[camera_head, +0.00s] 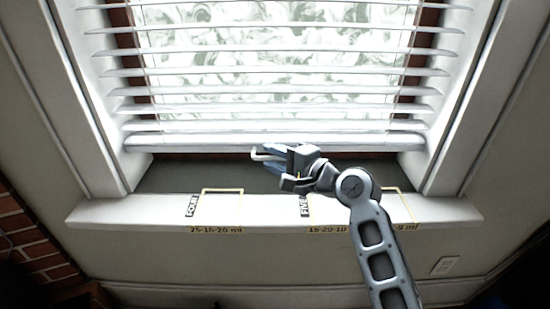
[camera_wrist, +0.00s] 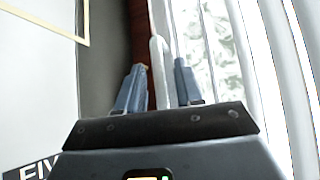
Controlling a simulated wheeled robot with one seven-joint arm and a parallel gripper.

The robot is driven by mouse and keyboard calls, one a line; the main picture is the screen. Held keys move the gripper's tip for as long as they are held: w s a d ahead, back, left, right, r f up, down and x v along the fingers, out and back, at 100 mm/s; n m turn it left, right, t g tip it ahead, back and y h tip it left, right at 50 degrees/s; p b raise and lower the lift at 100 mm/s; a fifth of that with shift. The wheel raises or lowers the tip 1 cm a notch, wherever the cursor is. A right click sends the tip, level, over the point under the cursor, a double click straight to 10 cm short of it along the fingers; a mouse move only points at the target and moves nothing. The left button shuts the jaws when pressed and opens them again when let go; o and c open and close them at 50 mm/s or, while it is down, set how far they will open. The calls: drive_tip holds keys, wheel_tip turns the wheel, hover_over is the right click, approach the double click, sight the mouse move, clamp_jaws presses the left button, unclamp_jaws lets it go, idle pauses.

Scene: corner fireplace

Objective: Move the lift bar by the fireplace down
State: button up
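The lift bar is the white bottom rail (camera_head: 190,142) of the window blind, running level across the window just above the sill. My gripper (camera_head: 268,155) is at the middle of this rail, reaching from the lower right. In the wrist view, the white rail (camera_wrist: 157,70) runs between the two blue-grey fingers of my gripper (camera_wrist: 158,85). The fingers are apart, with visible gaps beside the rail. Whether either finger touches it I cannot tell. The part of the rail behind my gripper is hidden in the head view.
White slats (camera_head: 270,90) hang above the rail in front of patterned glass. The white sill (camera_head: 270,210) below has yellow outlined boxes and labels. White window frame sides (camera_head: 85,110) stand left and right. Brick (camera_head: 30,240) is at lower left.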

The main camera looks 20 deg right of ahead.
clamp_jaws()
idle(0.5)
wheel_tip(320, 180, down, 5)
drive_tip(key=b, duration=0.3)
unclamp_jaws()
drive_tip(key=shift+r, duration=0.1)
drive_tip(key=shift+s, duration=0.1)
